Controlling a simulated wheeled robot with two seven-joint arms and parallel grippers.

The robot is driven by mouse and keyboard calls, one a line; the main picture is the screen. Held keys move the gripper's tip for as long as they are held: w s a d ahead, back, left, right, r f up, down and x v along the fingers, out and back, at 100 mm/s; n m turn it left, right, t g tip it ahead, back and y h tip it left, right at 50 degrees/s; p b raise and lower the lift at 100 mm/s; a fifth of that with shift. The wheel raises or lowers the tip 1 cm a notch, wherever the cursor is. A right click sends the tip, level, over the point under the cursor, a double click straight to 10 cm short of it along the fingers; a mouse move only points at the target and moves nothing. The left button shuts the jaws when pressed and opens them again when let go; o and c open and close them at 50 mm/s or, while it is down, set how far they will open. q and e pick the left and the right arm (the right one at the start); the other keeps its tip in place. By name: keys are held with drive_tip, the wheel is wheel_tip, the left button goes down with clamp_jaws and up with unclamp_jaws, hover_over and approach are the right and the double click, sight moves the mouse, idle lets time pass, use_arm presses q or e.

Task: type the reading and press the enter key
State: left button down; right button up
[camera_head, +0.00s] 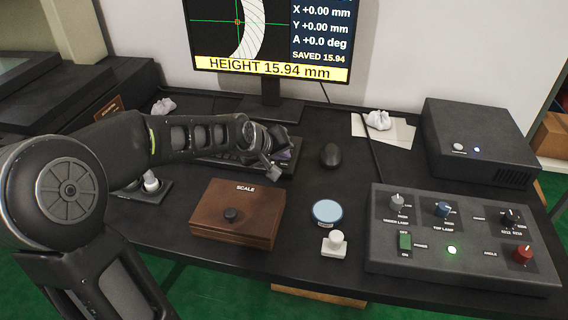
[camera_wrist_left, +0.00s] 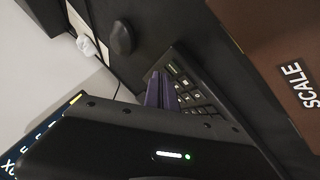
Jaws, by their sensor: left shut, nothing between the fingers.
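The monitor (camera_head: 268,40) at the back reads "HEIGHT 15.94 mm" in a yellow bar, with "SAVED 15.94" above it. The dark keypad (camera_head: 228,163) lies in front of the monitor, partly hidden by my left arm. In the left wrist view the keypad (camera_wrist_left: 203,101) shows several pale-marked keys. My left gripper (camera_head: 281,153) is shut and empty at the keypad's right part. Its dark purplish fingers (camera_wrist_left: 160,90) reach over the keys in the wrist view; I cannot tell whether they touch one. My right gripper is out of view.
A brown SCALE box (camera_head: 237,211) stands in front of the keypad. A black mouse (camera_head: 330,155) lies to the right. A blue-topped round tin (camera_head: 327,211), a small white knobbed piece (camera_head: 335,243) and a grey control panel (camera_head: 464,240) occupy the front right.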

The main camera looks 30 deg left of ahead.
use_arm(q)
drive_tip(key=shift+r+p, duration=2.3)
drive_tip(key=shift+r, duration=0.25)
drive_tip(key=shift+f, duration=0.1)
